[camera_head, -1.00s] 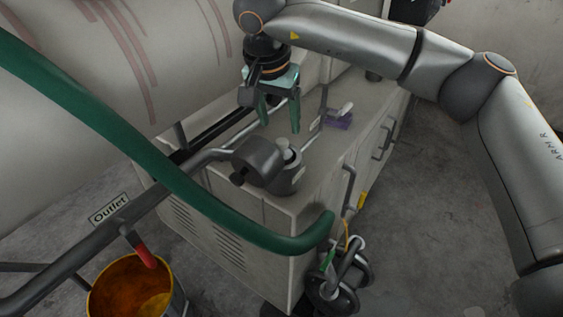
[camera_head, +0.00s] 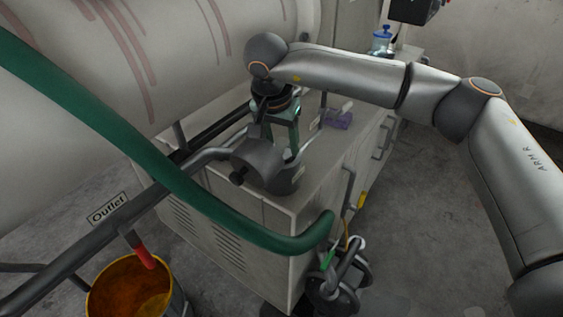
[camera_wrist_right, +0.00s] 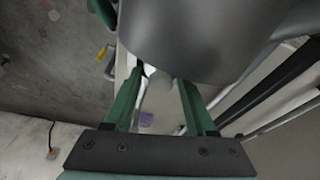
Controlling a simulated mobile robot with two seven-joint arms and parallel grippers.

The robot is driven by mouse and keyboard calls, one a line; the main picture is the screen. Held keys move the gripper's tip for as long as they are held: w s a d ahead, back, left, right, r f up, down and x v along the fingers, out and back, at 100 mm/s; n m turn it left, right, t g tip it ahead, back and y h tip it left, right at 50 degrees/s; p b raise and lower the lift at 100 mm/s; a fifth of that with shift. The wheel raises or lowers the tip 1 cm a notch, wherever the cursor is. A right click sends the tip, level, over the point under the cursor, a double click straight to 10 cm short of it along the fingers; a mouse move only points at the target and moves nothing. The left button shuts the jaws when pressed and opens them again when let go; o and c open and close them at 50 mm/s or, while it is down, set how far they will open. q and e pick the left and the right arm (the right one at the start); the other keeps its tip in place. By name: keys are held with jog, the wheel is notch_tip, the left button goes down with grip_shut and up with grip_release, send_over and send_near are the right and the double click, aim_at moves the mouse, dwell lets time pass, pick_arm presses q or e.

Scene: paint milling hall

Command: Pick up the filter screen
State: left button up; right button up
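In the right wrist view a pale piece (camera_wrist_right: 150,71), likely that knob, shows between the fingertips. My right gripper (camera_head: 280,149) points down over the pot; its green fingers (camera_wrist_right: 160,76) are apart. Contact cannot be told. My left gripper is out of view.
The dark lid is very close to the fingers. The green hose (camera_head: 150,165) and grey pipe (camera_head: 75,255) cross in front. A purple item (camera_head: 338,120) lies farther back on the cabinet top (camera_head: 322,150). A bucket (camera_head: 130,290) stands on the floor below.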

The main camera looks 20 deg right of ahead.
grip_shut()
dwell(0.7)
